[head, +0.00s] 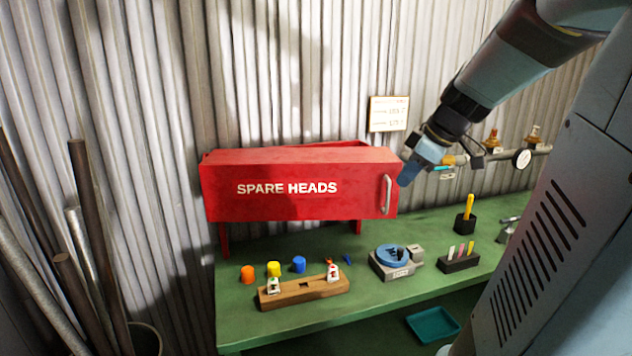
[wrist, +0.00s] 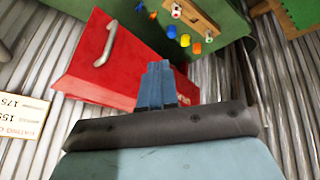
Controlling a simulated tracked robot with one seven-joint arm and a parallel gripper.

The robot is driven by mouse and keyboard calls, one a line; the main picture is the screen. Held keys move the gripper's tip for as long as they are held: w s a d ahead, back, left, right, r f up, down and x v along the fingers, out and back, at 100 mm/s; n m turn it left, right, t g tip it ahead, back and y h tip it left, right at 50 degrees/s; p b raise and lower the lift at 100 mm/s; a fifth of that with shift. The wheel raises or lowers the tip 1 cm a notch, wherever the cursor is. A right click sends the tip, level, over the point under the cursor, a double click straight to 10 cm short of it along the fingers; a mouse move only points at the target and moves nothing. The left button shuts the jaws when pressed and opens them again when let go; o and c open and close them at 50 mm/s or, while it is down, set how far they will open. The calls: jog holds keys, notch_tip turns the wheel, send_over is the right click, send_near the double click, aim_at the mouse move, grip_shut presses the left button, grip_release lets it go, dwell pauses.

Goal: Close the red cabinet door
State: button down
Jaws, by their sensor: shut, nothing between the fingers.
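The red cabinet (head: 300,155) stands on legs on the green bench against the corrugated wall. Its red door (head: 290,205) bears the words SPARE HEADS and faces forward, with a pale upright handle (head: 387,194) at its right end. I cannot tell whether the door sits fully flush. My gripper (head: 408,174) is shut and empty, beside the cabinet's upper right corner. In the wrist view, the blue fingers (wrist: 155,80) overlap the red surface (wrist: 105,80), and the handle (wrist: 107,44) is up and left of them. Whether the fingers touch the cabinet is unclear.
A wooden block (head: 303,291), coloured caps (head: 273,269), a blue round fixture (head: 390,256) and a dark holder (head: 458,261) sit on the green bench (head: 300,325) below the cabinet. A pipe with valves (head: 515,154) runs right of my gripper. Loose pipes (head: 85,200) lean at left.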

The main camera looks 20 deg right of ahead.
jog(key=w+d+f+n+t, duration=0.1)
jog(key=w+d+n, duration=0.3)
jog(key=d, duration=0.6)
send_near(394, 194)
jog(key=shift+x, duration=2.45)
